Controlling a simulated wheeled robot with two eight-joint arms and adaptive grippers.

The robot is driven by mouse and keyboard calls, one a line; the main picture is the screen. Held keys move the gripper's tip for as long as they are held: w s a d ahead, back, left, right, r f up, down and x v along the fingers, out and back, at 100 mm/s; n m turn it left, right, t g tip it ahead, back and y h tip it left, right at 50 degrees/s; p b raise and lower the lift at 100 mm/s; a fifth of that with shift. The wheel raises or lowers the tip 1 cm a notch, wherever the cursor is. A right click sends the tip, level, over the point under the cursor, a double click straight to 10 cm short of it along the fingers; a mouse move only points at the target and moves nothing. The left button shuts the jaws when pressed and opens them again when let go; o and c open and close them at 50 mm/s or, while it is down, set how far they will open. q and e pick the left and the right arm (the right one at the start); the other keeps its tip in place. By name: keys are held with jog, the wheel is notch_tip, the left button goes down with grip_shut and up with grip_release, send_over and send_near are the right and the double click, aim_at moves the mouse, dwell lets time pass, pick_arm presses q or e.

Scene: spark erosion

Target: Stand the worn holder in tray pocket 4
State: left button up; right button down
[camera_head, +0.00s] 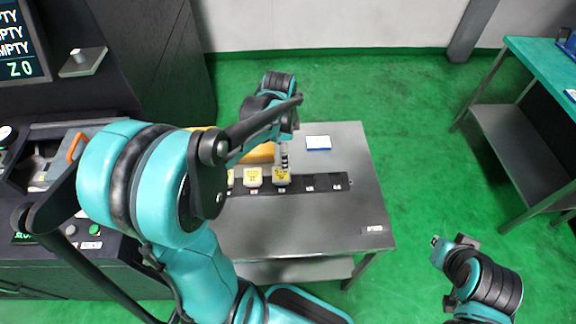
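A dark tray (347,183) with a row of pockets lies across the metal table. Several pale holders with yellow labels stand in its left part: one at the left partly hidden by my arm, a middle one (253,177), and a right one (281,177) directly below my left gripper (283,157). A slim metallic piece shows between that holder and my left wrist; whether the fingers are closed on it cannot be made out. Which holder is the worn one, and the pocket numbers, are too small to read. My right gripper (440,242) is off the table at lower right, its opening unclear.
The two rightmost pockets look empty. A yellow object (260,154) lies behind the tray, partly hidden by my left arm. A blue-and-white card (318,142) lies behind the tray. A dark machine with a control panel (92,244) stands left. Another workbench (545,62) stands right.

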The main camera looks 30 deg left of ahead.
pick_arm(q)
jog(key=s+d+r+n+t, duration=0.6)
jog(key=s+d+n, duration=0.3)
jog(key=s+n, duration=0.1)
jog(key=shift+s+d+r+n+t, duration=0.15)
jog(key=shift+s+d+n+t, duration=0.15)
jog(key=shift+d+n, duration=0.1)
